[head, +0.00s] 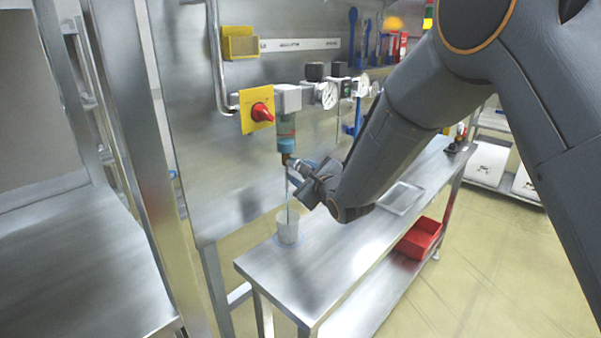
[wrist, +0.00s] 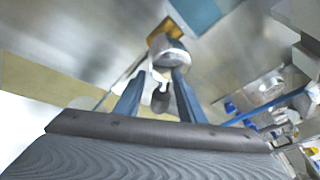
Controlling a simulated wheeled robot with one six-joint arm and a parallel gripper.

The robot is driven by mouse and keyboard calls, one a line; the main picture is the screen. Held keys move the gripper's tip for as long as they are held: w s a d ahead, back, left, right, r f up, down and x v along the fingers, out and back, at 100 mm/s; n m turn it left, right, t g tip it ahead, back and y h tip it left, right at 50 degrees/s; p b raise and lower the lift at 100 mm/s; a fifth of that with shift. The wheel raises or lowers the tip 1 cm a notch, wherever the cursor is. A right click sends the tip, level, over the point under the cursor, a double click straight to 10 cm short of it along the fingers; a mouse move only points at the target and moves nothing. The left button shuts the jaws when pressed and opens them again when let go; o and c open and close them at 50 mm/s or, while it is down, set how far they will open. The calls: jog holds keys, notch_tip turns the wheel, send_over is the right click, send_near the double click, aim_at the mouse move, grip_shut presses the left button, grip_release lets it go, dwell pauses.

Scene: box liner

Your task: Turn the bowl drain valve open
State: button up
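The filter bowl (head: 286,125) with a blue lower end hangs under the grey unit on the steel panel. The brass-coloured drain valve (head: 287,158) is at its bottom; it also shows in the wrist view (wrist: 160,38), with a silver round part (wrist: 172,54) facing me. My gripper (head: 300,170) is right beside the valve, on its right. In the wrist view, its two blue fingers (wrist: 160,80) stand apart around the silver part's near end. A small dark piece (wrist: 160,98) shows between them, with gaps at both sides. Contact with the valve is unclear.
A red knob (head: 262,111) on a yellow plate is left of the bowl. Gauges (head: 327,94) are to the right. A red bin (head: 420,238) sits on the lower shelf.

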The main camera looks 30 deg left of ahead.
jog(key=b+v, duration=0.2)
jog(key=v, duration=0.5)
jog(key=shift+s+d, duration=0.2)
jog(key=shift+d, duration=0.1)
jog(key=shift+r, duration=0.1)
